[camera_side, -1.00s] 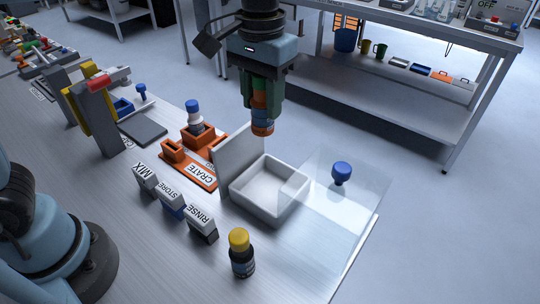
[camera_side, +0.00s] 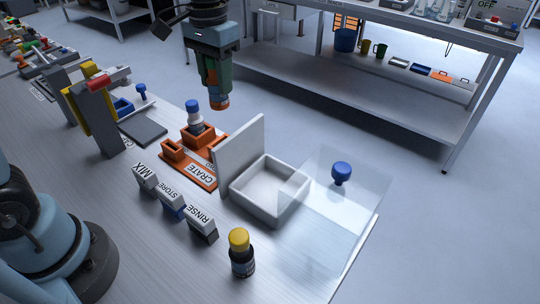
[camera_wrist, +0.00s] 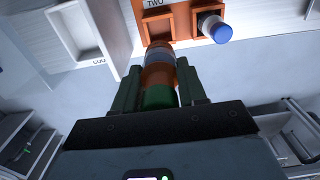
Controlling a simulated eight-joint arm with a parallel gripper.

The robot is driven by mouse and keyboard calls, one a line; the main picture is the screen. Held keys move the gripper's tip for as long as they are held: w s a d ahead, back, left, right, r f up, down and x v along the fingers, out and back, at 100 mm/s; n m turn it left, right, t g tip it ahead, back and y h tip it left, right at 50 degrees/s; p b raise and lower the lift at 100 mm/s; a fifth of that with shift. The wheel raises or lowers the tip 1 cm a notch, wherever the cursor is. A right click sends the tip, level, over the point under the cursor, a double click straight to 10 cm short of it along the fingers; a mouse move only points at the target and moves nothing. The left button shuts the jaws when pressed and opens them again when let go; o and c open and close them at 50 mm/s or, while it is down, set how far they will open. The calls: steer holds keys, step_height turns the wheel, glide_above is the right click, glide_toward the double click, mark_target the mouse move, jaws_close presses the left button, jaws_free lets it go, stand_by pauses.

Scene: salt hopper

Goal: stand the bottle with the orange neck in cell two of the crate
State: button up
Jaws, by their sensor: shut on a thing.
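My gripper (camera_side: 214,80) is shut on a bottle with orange, green and blue-grey bands (camera_side: 219,101). The bottle also shows between the fingers in the wrist view (camera_wrist: 158,75). It hangs in the air behind and above the orange crate (camera_side: 172,150), apart from it. In the wrist view the crate (camera_wrist: 181,22) lies ahead of the bottle's end. Its cell labelled TWO (camera_wrist: 158,27) looks empty, with its lower part close to the held bottle in the picture. A blue-capped bottle (camera_side: 193,112) stands in the neighbouring cell; its cap shows in the wrist view (camera_wrist: 221,33).
An upright white panel (camera_side: 240,155) stands right of the crate, beside a white tray (camera_side: 268,212). A clear sheet (camera_side: 335,225) stands further right. MIX, STORE and RINSE blocks (camera_side: 173,205) and a yellow-capped bottle (camera_side: 241,255) are in front.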

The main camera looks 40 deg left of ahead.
steer(key=shift+f, duration=6.9)
steer(key=o, duration=1.1)
steer(key=shift+f, duration=0.15)
